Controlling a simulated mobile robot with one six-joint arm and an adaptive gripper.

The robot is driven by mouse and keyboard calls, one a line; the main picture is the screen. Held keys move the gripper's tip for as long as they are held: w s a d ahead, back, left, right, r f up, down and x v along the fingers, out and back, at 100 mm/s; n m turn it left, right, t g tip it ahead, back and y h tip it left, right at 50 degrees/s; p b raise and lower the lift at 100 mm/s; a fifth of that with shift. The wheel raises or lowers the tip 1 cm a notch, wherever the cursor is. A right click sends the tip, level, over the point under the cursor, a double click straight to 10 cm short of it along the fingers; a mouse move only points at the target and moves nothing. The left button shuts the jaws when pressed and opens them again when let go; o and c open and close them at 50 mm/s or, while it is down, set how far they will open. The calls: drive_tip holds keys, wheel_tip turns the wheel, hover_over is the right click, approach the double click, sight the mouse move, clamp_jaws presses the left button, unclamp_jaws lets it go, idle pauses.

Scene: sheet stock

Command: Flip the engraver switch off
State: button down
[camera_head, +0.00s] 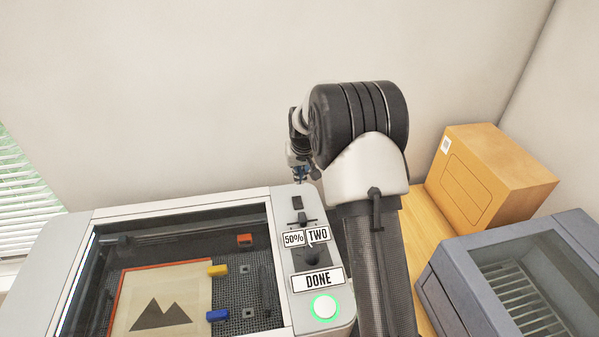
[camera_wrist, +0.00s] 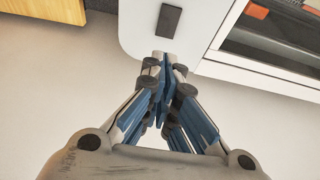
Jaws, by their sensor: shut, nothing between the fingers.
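The engraver (camera_head: 180,215) is a white machine with a clear window on its top, at the lower left of the head view. A small dark rectangular switch (camera_head: 297,202) sits near the back of its right-hand control strip. The switch also shows at the top of the wrist view (camera_wrist: 169,20), on the white panel. I cannot tell which way it is tipped. My gripper (camera_head: 300,177) is just behind the switch in the head view, partly hidden by my arm. In the wrist view my gripper (camera_wrist: 164,58) is shut and empty, its tips at the panel's edge, apart from the switch.
The control strip has labels "50%", "TWO" and "DONE" (camera_head: 317,279) and a green-ringed round button (camera_head: 325,306). A framed mountain picture (camera_head: 160,300) lies inside the engraver. A cardboard box (camera_head: 490,180) and a grey machine (camera_head: 510,280) stand to the right. The wall is behind.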

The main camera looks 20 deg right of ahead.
sight(297, 196)
drive_tip(key=x, duration=0.9)
drive_tip(key=shift+s+f+p, duration=0.2)
drive_tip(key=shift+f+p, duration=0.2)
drive_tip(key=shift+f, duration=0.1)
drive_tip(key=shift+f, duration=0.1)
drive_tip(key=shift+w+f+b, duration=0.1)
drive_tip(key=shift+f+b, duration=0.45)
drive_tip(key=shift+b, duration=0.65)
drive_tip(key=shift+r+p, duration=0.25)
drive_tip(key=shift+p, duration=0.1)
drive_tip(key=shift+s+a, duration=0.1)
drive_tip(key=shift+s, duration=0.1)
drive_tip(key=shift+s+a+r, duration=0.1)
drive_tip(key=shift+s+r, duration=0.2)
drive_tip(key=shift+s, duration=0.25)
